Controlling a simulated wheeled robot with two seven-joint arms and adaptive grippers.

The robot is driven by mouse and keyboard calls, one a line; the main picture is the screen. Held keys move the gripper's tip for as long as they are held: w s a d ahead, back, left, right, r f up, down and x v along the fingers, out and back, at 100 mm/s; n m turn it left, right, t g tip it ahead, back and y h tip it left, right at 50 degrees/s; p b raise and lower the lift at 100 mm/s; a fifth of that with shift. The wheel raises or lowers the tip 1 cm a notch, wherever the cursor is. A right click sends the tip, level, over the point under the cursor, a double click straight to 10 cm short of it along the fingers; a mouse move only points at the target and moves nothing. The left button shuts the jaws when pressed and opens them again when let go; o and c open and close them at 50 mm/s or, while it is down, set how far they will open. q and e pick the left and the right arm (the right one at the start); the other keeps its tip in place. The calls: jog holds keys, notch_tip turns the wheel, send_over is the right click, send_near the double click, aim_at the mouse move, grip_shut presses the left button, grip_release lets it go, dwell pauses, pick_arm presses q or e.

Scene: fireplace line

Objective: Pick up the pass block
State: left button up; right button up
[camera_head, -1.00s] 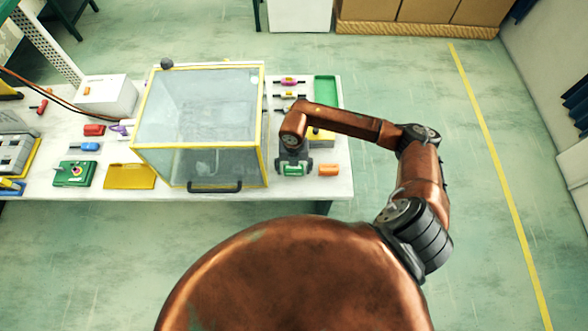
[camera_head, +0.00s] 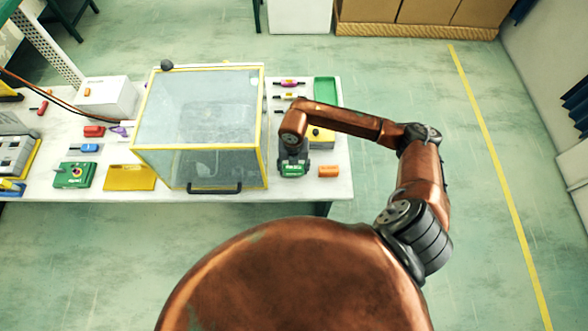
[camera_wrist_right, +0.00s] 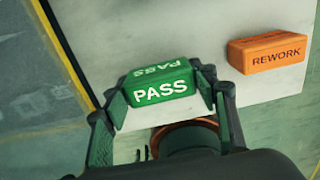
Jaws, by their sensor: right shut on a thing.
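The pass block is a green block with white PASS lettering (camera_wrist_right: 160,92); it also shows in the head view (camera_head: 294,171) on the white table, right of the glass box. My right gripper (camera_head: 293,160) is over it from above. In the wrist view my right gripper (camera_wrist_right: 165,98) has its fingers at both ends of the block, shut on it. I cannot tell whether the block touches the table. My left gripper is not in view.
An orange REWORK block (camera_head: 328,171) lies just right of the pass block; it also shows in the wrist view (camera_wrist_right: 268,52). A yellow-framed glass box (camera_head: 200,150) stands to the left. A green tray (camera_head: 325,89) lies behind. The table's front edge is close.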

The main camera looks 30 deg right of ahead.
jog(key=s+a+r, duration=0.9)
jog(key=a+r, duration=0.1)
jog(key=r, duration=0.1)
jog(key=shift+s+r+p, duration=0.35)
jog(key=shift+p, duration=0.1)
